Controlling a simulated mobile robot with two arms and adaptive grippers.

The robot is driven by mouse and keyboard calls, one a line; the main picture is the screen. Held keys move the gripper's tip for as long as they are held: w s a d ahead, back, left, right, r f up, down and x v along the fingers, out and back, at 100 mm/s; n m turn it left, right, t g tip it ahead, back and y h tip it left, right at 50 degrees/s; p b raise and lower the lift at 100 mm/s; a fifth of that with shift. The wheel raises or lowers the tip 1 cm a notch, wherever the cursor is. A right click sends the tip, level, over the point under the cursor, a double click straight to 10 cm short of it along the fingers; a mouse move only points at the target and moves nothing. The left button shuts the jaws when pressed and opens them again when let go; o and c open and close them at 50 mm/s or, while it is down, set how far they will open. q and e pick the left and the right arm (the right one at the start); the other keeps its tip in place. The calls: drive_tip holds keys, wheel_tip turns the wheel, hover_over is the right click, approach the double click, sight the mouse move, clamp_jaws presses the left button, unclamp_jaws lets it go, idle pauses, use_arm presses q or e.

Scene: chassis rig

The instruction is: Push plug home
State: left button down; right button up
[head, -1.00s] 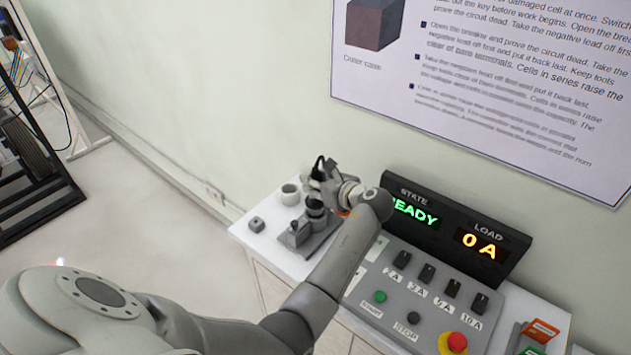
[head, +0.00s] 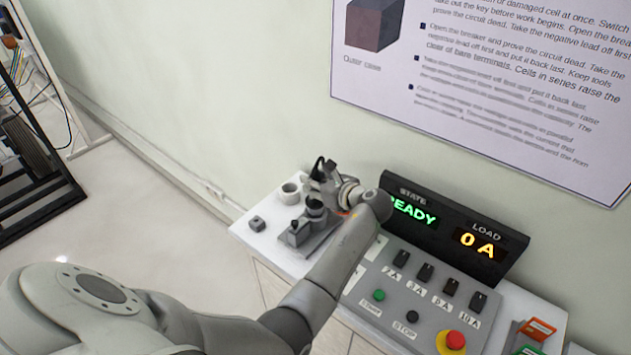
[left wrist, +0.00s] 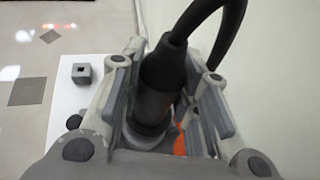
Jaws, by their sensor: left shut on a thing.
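The plug (left wrist: 162,85) is a dark cylinder with a thick black cable, seen in the left wrist view between the finger pads of my left gripper (left wrist: 170,105). In the head view the left gripper (head: 322,185) is at the back of the white bench, shut on the plug, above a grey fixture (head: 305,238) with a dark round part. The plug's lower end meets a lighter ring in the wrist view; how deep it sits cannot be told. My right gripper is not in view.
A display (head: 455,228) reads READY and 0 A. The control panel (head: 415,290) with switches and a red button (head: 455,340) lies to the right. The wall is close behind.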

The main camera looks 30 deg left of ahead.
use_arm(q)
drive_tip(key=shift+f+b, duration=0.85)
drive_tip(key=shift+f, duration=1.25)
drive_tip(key=c, duration=1)
unclamp_jaws()
drive_tip(key=shift+r, duration=0.1)
wheel_tip(320, 180, up, 10)
drive_tip(key=shift+f, duration=0.1)
